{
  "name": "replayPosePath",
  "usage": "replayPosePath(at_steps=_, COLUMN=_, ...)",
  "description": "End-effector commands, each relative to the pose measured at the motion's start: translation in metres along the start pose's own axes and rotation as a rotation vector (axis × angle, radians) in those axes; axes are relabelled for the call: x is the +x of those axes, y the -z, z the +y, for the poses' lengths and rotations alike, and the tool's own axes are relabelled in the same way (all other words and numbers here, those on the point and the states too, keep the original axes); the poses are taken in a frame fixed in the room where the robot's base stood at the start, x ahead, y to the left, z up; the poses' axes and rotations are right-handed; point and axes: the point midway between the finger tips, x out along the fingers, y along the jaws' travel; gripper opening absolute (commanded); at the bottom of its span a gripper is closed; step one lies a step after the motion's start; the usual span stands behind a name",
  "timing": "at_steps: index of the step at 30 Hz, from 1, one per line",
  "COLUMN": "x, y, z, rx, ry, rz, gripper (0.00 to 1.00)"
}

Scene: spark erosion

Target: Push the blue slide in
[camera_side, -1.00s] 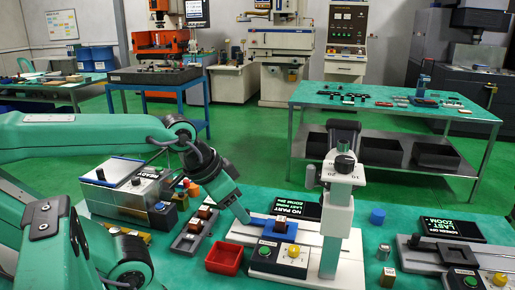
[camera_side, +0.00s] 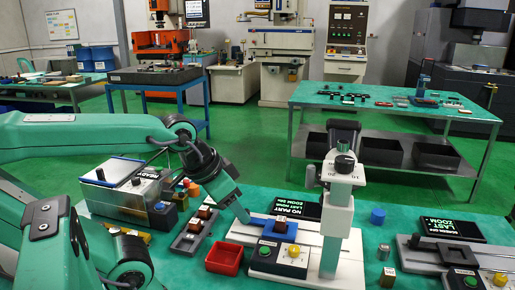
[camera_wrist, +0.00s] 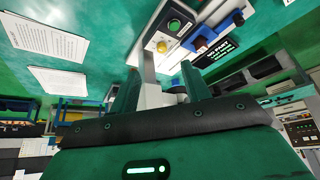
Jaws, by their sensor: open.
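The screen (camera_side: 298,206) reads "NO PART".
A white upright column (camera_side: 336,220) stands just right of the slide. A red tray (camera_side: 224,259) and a dark rack (camera_side: 196,230) lie to the left.

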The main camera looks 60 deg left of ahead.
Motion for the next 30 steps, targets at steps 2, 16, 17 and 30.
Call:
replayPosePath(at_steps=2, x=0.000, y=0.000, z=0.000, rx=0.000, ry=0.000, rz=-0.001, gripper=0.44)
replayPosePath(at_steps=16, x=0.016, y=0.029, z=-0.025, rx=-0.047, ry=0.039, rz=-0.087, gripper=0.44)
replayPosePath(at_steps=17, x=0.018, y=0.033, z=-0.028, rx=-0.052, ry=0.043, rz=-0.097, gripper=0.44)
replayPosePath(at_steps=30, x=0.066, y=0.071, z=-0.089, rx=-0.142, ry=0.084, rz=-0.250, gripper=0.44)
